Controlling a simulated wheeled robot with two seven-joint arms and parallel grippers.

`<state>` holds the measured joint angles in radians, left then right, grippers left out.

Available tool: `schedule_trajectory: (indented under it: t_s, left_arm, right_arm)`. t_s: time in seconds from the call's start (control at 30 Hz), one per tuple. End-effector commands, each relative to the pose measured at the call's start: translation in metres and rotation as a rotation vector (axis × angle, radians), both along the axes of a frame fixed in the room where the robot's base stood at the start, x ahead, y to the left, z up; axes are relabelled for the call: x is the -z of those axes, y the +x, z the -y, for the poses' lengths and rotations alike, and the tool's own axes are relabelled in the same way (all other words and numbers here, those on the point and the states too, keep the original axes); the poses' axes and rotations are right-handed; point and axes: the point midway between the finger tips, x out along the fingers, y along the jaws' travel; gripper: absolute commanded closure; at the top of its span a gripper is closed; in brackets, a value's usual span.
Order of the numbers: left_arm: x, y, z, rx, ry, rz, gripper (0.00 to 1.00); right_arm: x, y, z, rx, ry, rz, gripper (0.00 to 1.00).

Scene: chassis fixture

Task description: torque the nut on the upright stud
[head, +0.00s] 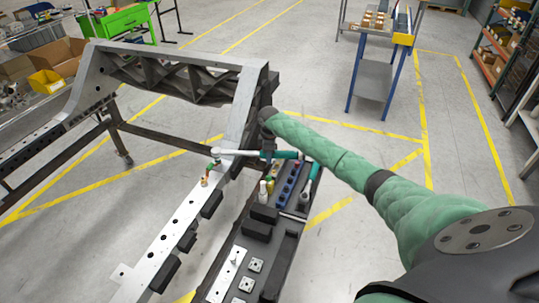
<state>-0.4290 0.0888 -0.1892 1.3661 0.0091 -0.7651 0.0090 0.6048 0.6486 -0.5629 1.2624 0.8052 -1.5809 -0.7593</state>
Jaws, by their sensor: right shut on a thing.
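My right gripper (268,154) is shut on a torque wrench and points down over the fixture. The wrench (240,153) has a silver shaft and a teal handle (286,155), and lies roughly level. Its head (216,153) is at the left end, over the flat chassis rail (166,246). A small upright stud (205,179) with a brassy tint stands on the rail just below the head. The nut is too small to make out, and I cannot tell whether the head touches the stud. My left gripper is not in view.
A dark tool tray (275,238) beside the rail holds blue sockets (288,186), small bottles (263,193) and another teal-handled tool (311,180). The grey chassis frame (240,112) rises behind. A blue cart (374,78) stands farther back; the floor between is clear.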

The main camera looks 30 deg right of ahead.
Motion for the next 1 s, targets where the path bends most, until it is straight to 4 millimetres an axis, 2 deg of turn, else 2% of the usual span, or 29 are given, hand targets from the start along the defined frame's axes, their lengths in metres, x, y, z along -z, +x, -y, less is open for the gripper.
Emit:
schedule_trajectory:
  t_s: [1.0]
  left_arm:
    - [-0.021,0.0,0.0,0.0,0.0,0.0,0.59]
  right_arm:
    - [0.0,-0.012,-0.01,0.068,0.0,0.002,1.0]
